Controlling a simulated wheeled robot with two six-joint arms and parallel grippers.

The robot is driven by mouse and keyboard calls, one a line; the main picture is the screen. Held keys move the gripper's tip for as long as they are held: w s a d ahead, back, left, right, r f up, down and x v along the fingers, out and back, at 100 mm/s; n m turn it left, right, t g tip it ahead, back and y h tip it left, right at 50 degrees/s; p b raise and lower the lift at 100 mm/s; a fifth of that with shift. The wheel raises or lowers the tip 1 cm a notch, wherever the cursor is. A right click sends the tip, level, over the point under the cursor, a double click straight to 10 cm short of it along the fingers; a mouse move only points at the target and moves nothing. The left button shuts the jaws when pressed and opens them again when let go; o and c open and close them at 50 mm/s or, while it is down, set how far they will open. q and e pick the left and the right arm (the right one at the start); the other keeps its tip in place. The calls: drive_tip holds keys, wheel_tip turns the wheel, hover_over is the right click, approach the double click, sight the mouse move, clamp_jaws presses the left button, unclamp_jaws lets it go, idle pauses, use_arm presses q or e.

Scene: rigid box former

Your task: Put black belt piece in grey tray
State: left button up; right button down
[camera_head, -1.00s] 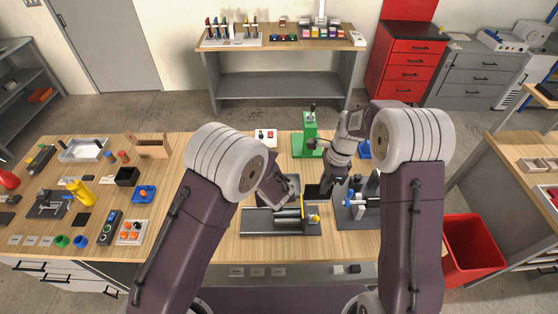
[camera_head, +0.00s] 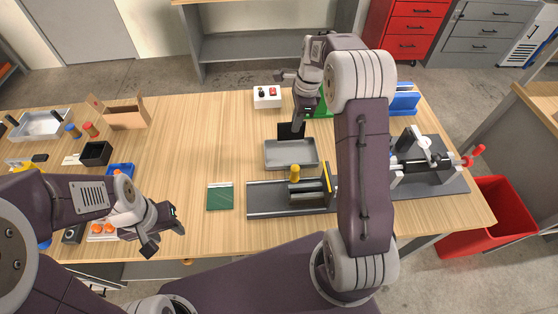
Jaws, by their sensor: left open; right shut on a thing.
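A grey tray (camera_head: 290,163) lies on the table right of the middle, behind a dark fixture with a yellow knob. My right gripper (camera_head: 298,118) reaches down from behind and is shut on the black belt piece (camera_head: 291,131), a dark flat piece. The piece hangs upright at the tray's back edge; I cannot tell whether it touches the tray. The tray's floor looks empty. My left gripper (camera_head: 165,231) is open and empty over the table's front left, away from the tray.
The fixture (camera_head: 290,197) stands just in front of the tray. A green board (camera_head: 220,197) lies to its left. A white switch box (camera_head: 267,97) is behind the tray. A clamp device (camera_head: 425,155) with a red handle stands at right. The table's middle left is clear.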

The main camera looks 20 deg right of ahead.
sight(297, 140)
drive_tip(key=shift+s+d+f, duration=0.25)
drive_tip(key=shift+s+d, duration=0.3)
drive_tip(key=f, duration=0.5)
drive_tip(key=shift+w+a+f, duration=0.25)
drive_tip(key=shift+w, duration=0.1)
drive_tip(key=shift+s+d+f, duration=0.1)
drive_tip(key=shift+d+f, duration=0.05)
drive_tip(key=shift+f, duration=0.3)
wheel_tip(297, 140, down, 3)
drive_tip(key=shift+f+p, duration=0.2)
drive_tip(key=shift+p, duration=0.15)
drive_tip(key=shift+f, duration=0.2)
use_arm(q)
drive_tip(key=shift+a+r, duration=0.1)
drive_tip(key=shift+r, duration=0.05)
drive_tip(key=shift+s, duration=0.15)
use_arm(e)
drive_tip(key=c, duration=1.6)
unclamp_jaws()
drive_tip(key=shift+f, duration=0.1)
drive_tip(key=shift+o, duration=0.2)
